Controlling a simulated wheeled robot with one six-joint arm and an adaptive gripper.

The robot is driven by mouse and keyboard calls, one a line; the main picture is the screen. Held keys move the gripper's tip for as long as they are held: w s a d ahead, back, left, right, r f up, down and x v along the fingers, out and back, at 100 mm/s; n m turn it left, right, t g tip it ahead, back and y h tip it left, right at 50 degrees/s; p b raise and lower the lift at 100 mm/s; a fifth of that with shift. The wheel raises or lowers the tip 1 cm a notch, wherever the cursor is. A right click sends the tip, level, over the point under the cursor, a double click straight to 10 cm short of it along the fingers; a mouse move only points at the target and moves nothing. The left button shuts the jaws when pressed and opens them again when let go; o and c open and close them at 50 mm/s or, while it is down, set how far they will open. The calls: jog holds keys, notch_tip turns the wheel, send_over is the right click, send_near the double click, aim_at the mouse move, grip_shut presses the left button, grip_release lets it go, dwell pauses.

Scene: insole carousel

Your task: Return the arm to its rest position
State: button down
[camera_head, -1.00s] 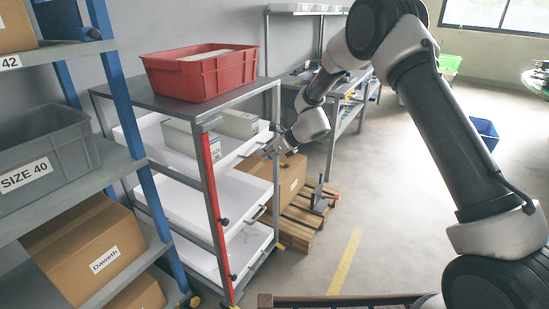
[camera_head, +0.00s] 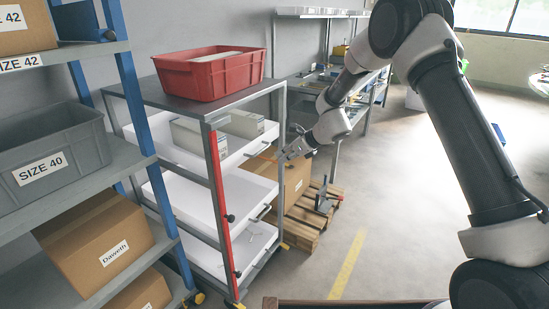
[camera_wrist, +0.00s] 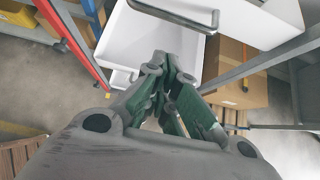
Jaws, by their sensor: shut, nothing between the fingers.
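My arm stretches from the right of the head view to my gripper (camera_head: 284,155), which is beside the right front post of the grey trolley (camera_head: 282,105). In the wrist view, my gripper (camera_wrist: 168,66) has its green-sided fingers together, with nothing seen between them. A white drawer (camera_wrist: 150,40) with a grey bar handle (camera_wrist: 190,24) lies beyond the fingertips. I cannot tell how far the fingertips are from the trolley.
A red bin (camera_head: 208,75) stands on the trolley, and white boxes lie in its top drawer. A shelf rack (camera_head: 140,120) is at left. A cardboard box (camera_head: 298,180) sits on a pallet (camera_head: 305,222) behind my gripper. Floor (camera_head: 400,220) is clear right of the pallet.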

jog(key=v, duration=0.7)
jog(key=s+d+n+g+h, duration=0.2)
jog(key=s+d+n+g, duration=0.35)
jog(key=s+n, duration=0.7)
jog(key=s+d+r+n+t+h, duration=0.1)
jog(key=s+d+r+n+h, duration=0.1)
jog(key=s+d+r, duration=0.4)
jog(key=s+d+r+n+t+h, duration=0.2)
jog(key=s+d+r+n, duration=0.3)
jog(key=s+d, duration=0.6)
jog(key=s+d+r+n+t+h, duration=0.2)
jog(key=s+d+r+n, duration=0.2)
jog(key=s+d+r, duration=0.5)
jog(key=s, duration=0.3)
jog(key=shift+h, duration=0.3)
jog(key=shift+w, duration=0.1)
